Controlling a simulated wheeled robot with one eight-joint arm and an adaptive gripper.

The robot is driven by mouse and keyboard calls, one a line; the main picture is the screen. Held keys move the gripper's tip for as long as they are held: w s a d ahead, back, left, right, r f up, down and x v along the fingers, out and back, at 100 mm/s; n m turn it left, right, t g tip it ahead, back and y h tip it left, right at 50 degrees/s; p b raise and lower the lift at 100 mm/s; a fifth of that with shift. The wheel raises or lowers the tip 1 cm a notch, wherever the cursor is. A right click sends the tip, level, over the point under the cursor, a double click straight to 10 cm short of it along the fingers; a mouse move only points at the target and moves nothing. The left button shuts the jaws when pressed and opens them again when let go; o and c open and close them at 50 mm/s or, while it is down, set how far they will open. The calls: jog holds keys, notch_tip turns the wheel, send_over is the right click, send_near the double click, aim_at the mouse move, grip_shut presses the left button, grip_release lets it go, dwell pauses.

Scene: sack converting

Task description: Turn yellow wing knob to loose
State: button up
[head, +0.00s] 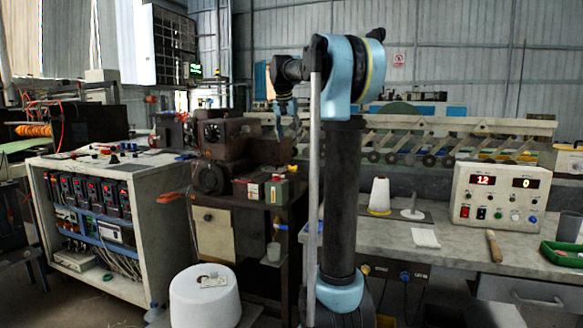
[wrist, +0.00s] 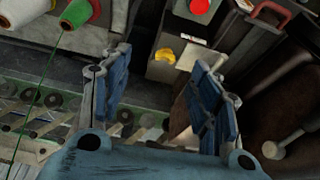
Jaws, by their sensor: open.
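The yellow wing knob (wrist: 166,54) shows in the wrist view on the end of a grey-brown box, beyond my fingertips and between them. A small yellow spot (head: 292,168) beside the dark machine in the head view may be the same knob. My gripper (wrist: 158,62) is open, with a blue-padded finger on each side of the picture and nothing between them. In the head view my gripper (head: 288,130) points down, above the red and green boxes and apart from them. The wrist view does not show clearly which way the wings point.
A red button (wrist: 199,6) lies near the knob. Thread cones (wrist: 76,13) are at upper left of the wrist view. In the head view, a control box (head: 500,192) stands on the right bench, and a large white spool (head: 204,300) stands low in front.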

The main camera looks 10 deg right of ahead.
send_near(293, 169)
jog(key=shift+m, duration=0.3)
jog(key=x, duration=0.3)
jog(key=w+x, duration=0.1)
jog(key=x, duration=0.3)
jog(key=shift+w+f, duration=0.1)
jog(key=shift+w, duration=0.05)
jog(key=c, duration=1)
